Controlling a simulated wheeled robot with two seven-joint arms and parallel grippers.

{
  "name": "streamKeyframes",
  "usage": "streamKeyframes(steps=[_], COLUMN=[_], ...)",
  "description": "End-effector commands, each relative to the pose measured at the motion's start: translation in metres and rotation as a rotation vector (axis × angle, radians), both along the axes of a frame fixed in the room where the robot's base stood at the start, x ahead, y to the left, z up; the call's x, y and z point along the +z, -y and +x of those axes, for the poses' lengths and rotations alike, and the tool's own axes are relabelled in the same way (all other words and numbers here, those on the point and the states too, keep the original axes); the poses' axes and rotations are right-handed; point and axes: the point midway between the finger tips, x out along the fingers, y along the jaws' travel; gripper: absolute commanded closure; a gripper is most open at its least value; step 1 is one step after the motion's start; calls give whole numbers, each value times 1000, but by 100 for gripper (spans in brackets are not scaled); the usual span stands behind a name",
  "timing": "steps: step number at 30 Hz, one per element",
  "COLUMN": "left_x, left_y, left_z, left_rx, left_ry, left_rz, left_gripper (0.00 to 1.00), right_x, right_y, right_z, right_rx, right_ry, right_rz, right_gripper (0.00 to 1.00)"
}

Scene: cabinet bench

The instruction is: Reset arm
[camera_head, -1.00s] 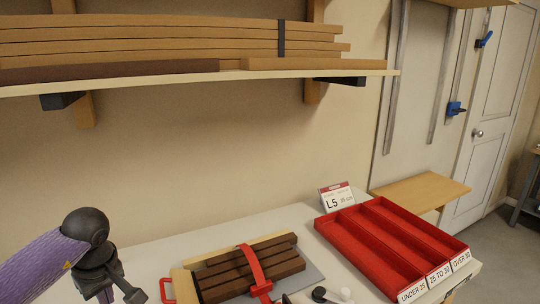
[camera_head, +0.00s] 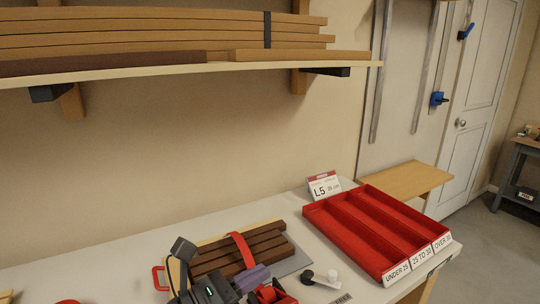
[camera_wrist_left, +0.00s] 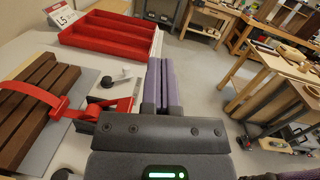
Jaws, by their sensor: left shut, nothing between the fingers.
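My left gripper (camera_head: 262,274) is low in the middle of the head view, in front of the strapped dark brown boards (camera_head: 240,252) on the bench. In the left wrist view, its two purple-grey fingers (camera_wrist_left: 165,64) lie together with nothing between them. The red strap (camera_head: 241,247) crosses the boards; its red buckle is partly hidden by the gripper in the head view. In the left wrist view the boards (camera_wrist_left: 38,105) and red buckle (camera_wrist_left: 105,112) are left of the fingers, apparently apart from them. My right gripper does not show.
A red three-lane tray (camera_head: 372,232) with length labels stands at the right of the white bench (camera_head: 110,262). An L5 card (camera_head: 323,187) is behind it. Small black and white parts (camera_head: 320,277) lie before it. A loaded shelf (camera_head: 180,67) hangs above.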

Motion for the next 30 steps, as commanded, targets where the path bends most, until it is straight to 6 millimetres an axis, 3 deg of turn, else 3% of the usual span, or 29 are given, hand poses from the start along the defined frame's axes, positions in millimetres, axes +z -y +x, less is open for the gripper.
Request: streamKeyframes(steps=[2, 3, 5, 6, 9, 12, 16, 17, 21, 25, 30], left_x=[14, 6, -23, -48, -101, -139, -170, -175, -188, -244, -316], left_y=[-26, -52, -88, -106, -130, -136, -133, -132, -121, -121, -122], left_z=[1, 2, -6, -18, -57, -100, -157, -170, -230, -219, -225], left_rx=[224, 358, 557, 688, 967, 1214, 1526, -1539, -1528, -1562, -1602], left_ry=[-325, -511, -771, -923, -1189, -1370, -1530, 1501, 1296, 1299, 1291], left_rz=[-559, -844, -1221, -1429, -1796, -2038, -2255, 2210, 1899, 1887, 1849], left_gripper=[100, 100, 100, 100, 100, 100, 100, 100, 100, 100, 100], right_x=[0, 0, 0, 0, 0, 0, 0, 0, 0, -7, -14], right_y=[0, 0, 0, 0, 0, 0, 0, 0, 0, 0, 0], right_z=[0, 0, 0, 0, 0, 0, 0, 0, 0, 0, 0], right_rx=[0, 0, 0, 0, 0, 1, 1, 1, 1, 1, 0], right_ry=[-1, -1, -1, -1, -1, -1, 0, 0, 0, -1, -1], right_rz=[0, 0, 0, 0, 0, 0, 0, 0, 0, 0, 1], right_gripper=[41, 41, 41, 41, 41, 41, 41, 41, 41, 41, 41])
